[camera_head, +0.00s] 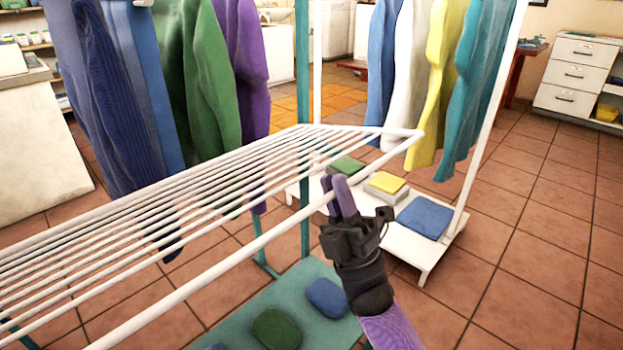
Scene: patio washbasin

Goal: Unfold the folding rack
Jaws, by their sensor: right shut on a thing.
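The folding rack (210,178) is a white frame with several parallel thin bars. It stretches from the lower left to its far right corner near the middle of the view. Its panel lies roughly flat, and its left end is cut off by the picture edge. My right gripper (337,192) has purple fingers and a black wrist. It is shut on the rack's near side rail, a short way from the far right corner. My left gripper does not show.
A teal clothes stand (303,80) with hanging clothes is behind the rack, with folded cloths on its low teal shelf (232,332). A white clothes stand (487,110) with hanging clothes and a low shelf is to the right. Tiled floor (530,230) is clear at right.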

